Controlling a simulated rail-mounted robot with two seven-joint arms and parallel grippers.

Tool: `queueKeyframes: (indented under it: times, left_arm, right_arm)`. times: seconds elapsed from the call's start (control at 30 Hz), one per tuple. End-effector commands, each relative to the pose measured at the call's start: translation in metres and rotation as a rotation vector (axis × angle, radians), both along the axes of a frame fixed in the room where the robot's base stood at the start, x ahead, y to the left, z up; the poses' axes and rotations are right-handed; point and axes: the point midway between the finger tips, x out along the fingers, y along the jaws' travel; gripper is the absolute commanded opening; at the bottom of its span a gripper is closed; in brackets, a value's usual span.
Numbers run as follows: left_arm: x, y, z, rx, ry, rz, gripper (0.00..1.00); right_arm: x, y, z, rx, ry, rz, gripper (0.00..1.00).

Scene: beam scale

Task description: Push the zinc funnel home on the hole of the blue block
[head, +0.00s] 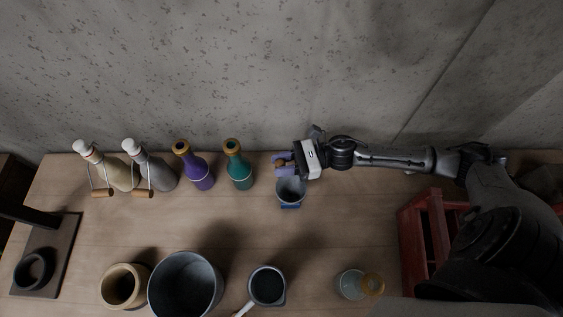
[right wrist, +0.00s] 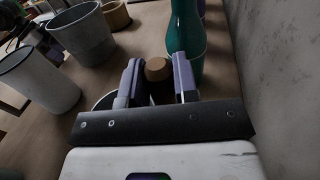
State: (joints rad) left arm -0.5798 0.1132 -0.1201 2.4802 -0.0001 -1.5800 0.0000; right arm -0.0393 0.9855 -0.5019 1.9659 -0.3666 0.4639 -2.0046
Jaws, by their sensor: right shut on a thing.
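The zinc funnel (head: 291,188) is a grey round bowl near the back of the table. The blue block (head: 290,206) shows as a small blue edge just below it; the hole and the funnel's spout are hidden, so I cannot tell how deep the funnel sits. My right gripper (head: 282,164) is at the funnel's far side, shut on its brown-ended handle. In the right wrist view, the brown end (right wrist: 158,68) stands between the two fingers (right wrist: 157,82), and part of the funnel's rim (right wrist: 104,101) shows at the left. My left gripper is not in view.
A teal bottle (head: 238,169) and a purple bottle (head: 198,171) stand left of the funnel, with two stoppered bottles beyond. A bucket (head: 186,285), a dark-filled mug (head: 267,286) and a glass bottle (head: 352,285) stand in front. A red crate (head: 410,240) is right. The wall is close behind.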

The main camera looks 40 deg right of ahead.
Motion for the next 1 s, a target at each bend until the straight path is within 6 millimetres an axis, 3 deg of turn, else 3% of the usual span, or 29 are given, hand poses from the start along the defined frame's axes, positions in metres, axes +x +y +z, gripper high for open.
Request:
queueKeyframes:
  times: [0.37,0.4,0.6,0.7,1.0]
  left_arm:
    - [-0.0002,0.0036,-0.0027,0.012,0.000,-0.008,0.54]
    - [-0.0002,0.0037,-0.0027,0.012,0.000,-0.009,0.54]
    - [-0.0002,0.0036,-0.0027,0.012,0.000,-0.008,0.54]
    - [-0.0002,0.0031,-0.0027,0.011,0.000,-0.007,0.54]
    - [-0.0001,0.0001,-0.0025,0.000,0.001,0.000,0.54]
  right_arm:
    - [0.0000,-0.0001,-0.0032,-0.001,0.000,-0.001,0.00]
    - [0.0000,-0.0001,-0.0032,-0.001,0.000,-0.001,0.31]
    - [0.0000,-0.0001,-0.0029,-0.001,0.000,0.000,0.50]
    - [0.0001,0.0000,-0.0027,-0.001,-0.001,0.000,0.57]
    - [0.0001,0.0000,-0.0025,-0.001,-0.001,0.000,0.57]
